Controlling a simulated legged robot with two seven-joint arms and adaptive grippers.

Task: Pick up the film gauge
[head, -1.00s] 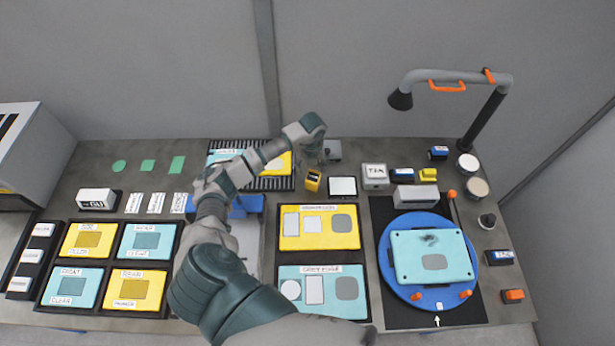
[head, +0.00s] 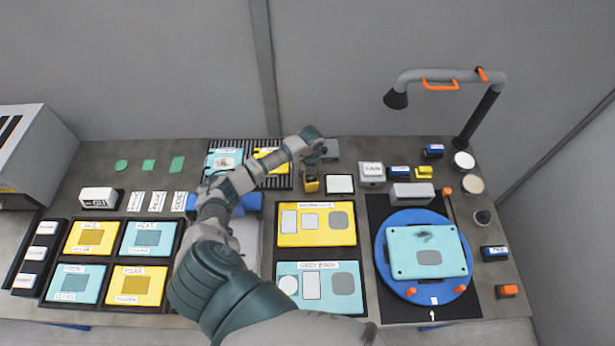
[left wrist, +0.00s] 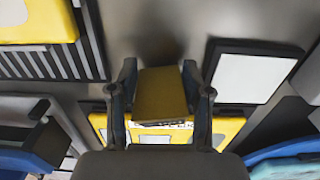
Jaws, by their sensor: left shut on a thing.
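The film gauge, which I take to be the small yellow block (head: 312,186), is near the back middle of the table, just above the yellow panel in the head view. My left gripper (head: 311,174) reaches down on it from above. In the left wrist view the yellow block (left wrist: 160,95) sits between the two fingers, and the left gripper (left wrist: 160,88) is shut on it. A printed label edge shows on its lower side. I cannot tell whether the block is clear of the table. My right gripper is not in view.
A white-topped pad (head: 340,184) lies close to the right of the block. A striped rack (head: 283,183) with panels is to the left. The yellow panel (head: 288,239) lies in front. A blue turntable (head: 384,262) and a lamp (head: 440,76) are at the right.

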